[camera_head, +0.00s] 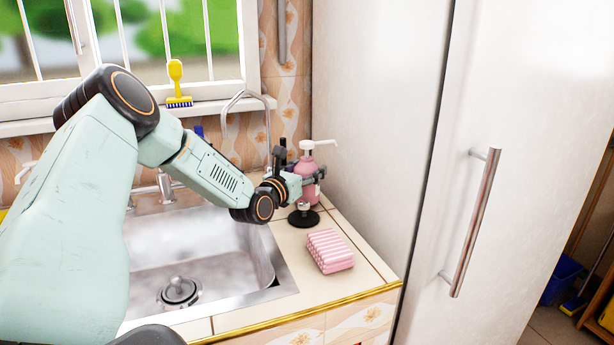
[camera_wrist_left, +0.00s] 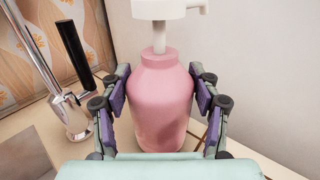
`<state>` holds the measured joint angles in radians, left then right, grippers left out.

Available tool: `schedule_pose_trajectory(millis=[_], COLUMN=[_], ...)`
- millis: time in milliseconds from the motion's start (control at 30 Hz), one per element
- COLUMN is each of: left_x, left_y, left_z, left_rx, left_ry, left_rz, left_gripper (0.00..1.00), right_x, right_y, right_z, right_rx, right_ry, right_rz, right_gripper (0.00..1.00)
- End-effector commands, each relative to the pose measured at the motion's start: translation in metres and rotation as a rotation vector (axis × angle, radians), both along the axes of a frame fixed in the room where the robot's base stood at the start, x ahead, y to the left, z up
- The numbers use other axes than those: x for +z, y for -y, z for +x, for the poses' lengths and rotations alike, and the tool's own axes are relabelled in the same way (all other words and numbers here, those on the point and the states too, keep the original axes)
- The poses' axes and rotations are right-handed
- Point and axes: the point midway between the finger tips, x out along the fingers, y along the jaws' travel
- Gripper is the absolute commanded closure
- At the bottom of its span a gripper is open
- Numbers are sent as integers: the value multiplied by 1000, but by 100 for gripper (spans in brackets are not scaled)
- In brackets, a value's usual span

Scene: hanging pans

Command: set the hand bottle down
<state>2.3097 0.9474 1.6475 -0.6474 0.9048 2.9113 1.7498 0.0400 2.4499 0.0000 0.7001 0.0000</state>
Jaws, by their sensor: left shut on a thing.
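The hand bottle (camera_head: 308,180) is pink with a white pump top, and it stands upright at the back right corner of the counter, beside the sink. In the left wrist view the bottle (camera_wrist_left: 161,100) fills the middle, between the two fingers. My left gripper (camera_head: 309,177) is shut on it, with purple finger pads on both sides of its body. My right gripper is not in view.
A pink striped sponge (camera_head: 330,250) and a black sink plug (camera_head: 303,216) lie on the counter in front of the bottle. The steel sink (camera_head: 200,250) is to the left. A faucet (camera_wrist_left: 72,115) stands left of the bottle. A white fridge (camera_head: 385,120) walls the right side.

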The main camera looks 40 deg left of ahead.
Motion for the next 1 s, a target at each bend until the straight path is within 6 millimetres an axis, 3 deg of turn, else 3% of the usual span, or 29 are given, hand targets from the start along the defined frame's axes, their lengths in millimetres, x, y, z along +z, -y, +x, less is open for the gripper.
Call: schedule_pose_trajectory(millis=[300, 333, 567, 1000], left_x=[-4, -6, -6, -5], left_y=[-1, -1, -1, -2], left_z=[2, 2, 2, -3], left_rx=[-1, -1, -1, 2], left_ry=[5, 1, 1, 1], left_rz=[2, 1, 0, -1], left_gripper=[89, 36, 17, 15], right_x=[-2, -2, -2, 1], right_y=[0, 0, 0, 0], right_z=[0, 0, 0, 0], right_rx=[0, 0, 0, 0], right_ry=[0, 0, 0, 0], right_rz=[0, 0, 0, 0], right_gripper=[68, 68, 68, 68])
